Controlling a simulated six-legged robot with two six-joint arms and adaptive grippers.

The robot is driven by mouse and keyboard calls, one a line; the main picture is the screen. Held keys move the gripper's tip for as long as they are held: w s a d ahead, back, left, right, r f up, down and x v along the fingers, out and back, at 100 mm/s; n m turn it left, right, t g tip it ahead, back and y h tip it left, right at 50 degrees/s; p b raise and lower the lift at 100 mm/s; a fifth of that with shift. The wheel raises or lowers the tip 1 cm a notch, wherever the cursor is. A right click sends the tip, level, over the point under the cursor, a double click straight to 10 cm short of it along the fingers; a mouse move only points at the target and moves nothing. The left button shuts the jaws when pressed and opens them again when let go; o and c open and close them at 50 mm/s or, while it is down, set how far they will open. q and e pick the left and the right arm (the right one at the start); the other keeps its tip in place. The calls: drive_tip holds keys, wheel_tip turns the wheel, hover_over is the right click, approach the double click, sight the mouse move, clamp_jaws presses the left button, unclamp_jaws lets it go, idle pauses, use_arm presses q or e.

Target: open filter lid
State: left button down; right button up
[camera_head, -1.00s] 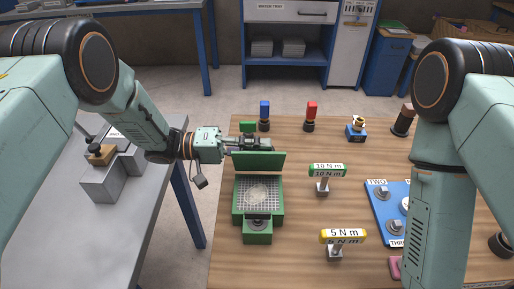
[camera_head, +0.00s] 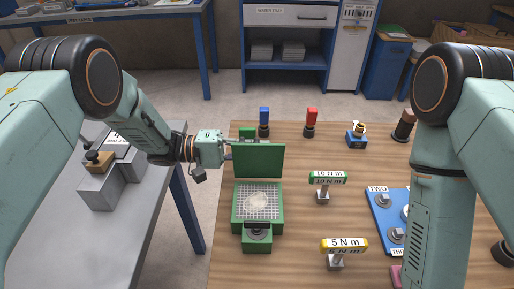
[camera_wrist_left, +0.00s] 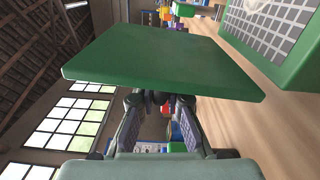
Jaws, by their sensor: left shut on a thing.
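The green filter box (camera_head: 237,215) stands on the wooden table with its mesh (camera_head: 259,188) and a pale patch of material exposed. Its green lid (camera_head: 262,162) is raised to nearly upright at the back of the box. My left gripper (camera_wrist_left: 160,103) is shut on the lid, and in the left wrist view the lid (camera_wrist_left: 150,58) spans the space ahead of the fingers. In the head view the lid hides the fingertips. The filter box (camera_wrist_left: 290,55) also shows at upper right in the wrist view. My right gripper is out of view.
A green 10 N m tool (camera_head: 327,178) and a yellow 5 N m tool (camera_head: 343,245) stand right of the filter. Blue (camera_head: 264,117) and red (camera_head: 310,117) handled items stand behind. A blue board (camera_head: 383,215) lies at right. A grey bench (camera_head: 130,235) is at left.

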use_arm(q)
drive_tip(key=shift+r, duration=0.1)
drive_tip(key=c, duration=1.4)
unclamp_jaws()
drive_tip(key=shift+s+d, duration=0.15)
drive_tip(key=shift+w+a, duration=0.2)
drive_tip(key=shift+a, duration=0.15)
drive_tip(key=a, duration=0.7)
